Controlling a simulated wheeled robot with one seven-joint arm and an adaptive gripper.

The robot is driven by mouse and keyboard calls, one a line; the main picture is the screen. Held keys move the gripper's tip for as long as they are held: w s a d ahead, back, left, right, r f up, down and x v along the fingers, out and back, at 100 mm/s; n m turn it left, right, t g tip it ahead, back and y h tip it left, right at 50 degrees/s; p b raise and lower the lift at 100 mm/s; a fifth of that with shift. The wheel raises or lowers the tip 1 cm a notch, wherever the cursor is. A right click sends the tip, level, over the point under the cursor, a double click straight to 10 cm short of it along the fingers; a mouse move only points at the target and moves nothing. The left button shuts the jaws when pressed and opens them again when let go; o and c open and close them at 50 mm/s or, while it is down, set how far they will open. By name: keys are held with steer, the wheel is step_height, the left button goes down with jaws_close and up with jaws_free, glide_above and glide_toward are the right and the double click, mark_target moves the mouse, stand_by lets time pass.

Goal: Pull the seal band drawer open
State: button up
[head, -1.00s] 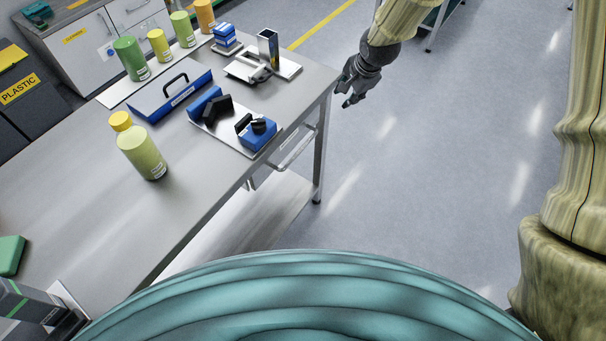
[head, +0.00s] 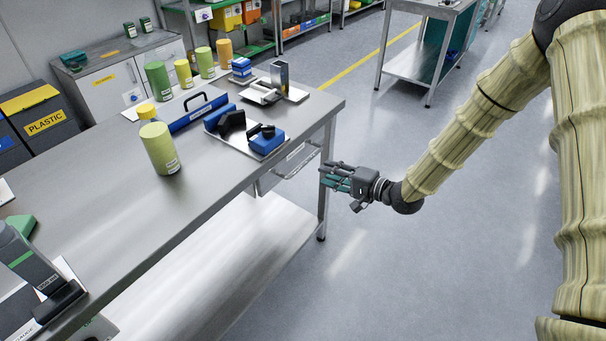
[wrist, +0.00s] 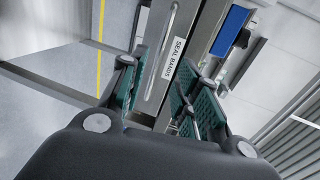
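The seal band drawer (head: 277,178) is under the right end of the workbench and looks shut. Its bar handle (head: 301,165) runs along the front. In the wrist view the label (wrist: 173,57) reads "SEAL BANDS" and the pale handle (wrist: 158,58) lies beside it. My gripper (head: 333,178) is just right of the drawer front, pointing left at it. In the wrist view my gripper (wrist: 163,100) is open, its two teal-padded fingers apart, with the drawer front and handle showing between them. I see no contact with the handle.
A bench leg (head: 323,215) stands close below my gripper. The floor to the right is clear.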

mark_target(303, 164)
steer(key=p+x, duration=0.1)
steer(key=x, duration=0.9)
steer(key=shift+w+a+f, duration=0.1)
steer(key=shift+w, duration=0.2)
jaws_close()
